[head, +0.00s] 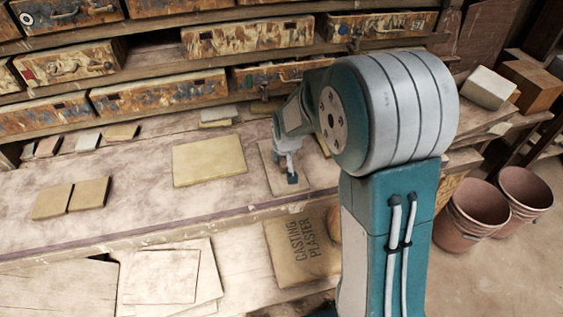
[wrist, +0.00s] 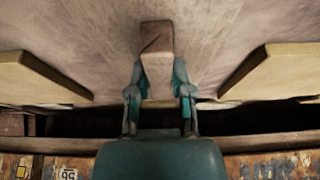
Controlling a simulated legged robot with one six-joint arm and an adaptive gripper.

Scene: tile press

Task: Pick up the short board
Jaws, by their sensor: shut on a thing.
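The short board (wrist: 158,50) is a brown piece with a darker reddish end, held between the two fingers in the wrist view. My gripper (wrist: 159,78) is shut on it, one finger on each side. In the head view my gripper (head: 291,178) points down over the worktop, in front of a pale pinkish-brown flat piece (head: 271,172). I cannot tell whether that piece is the held board, or whether the held board touches the worktop.
A yellowish board (head: 208,160) lies left of my gripper on the worktop (head: 130,205). Two small tan tiles (head: 70,198) lie farther left. Drawers (head: 160,95) line the back. A plaster bag (head: 302,250) lies on a lower surface in front. Pots (head: 480,212) stand at right.

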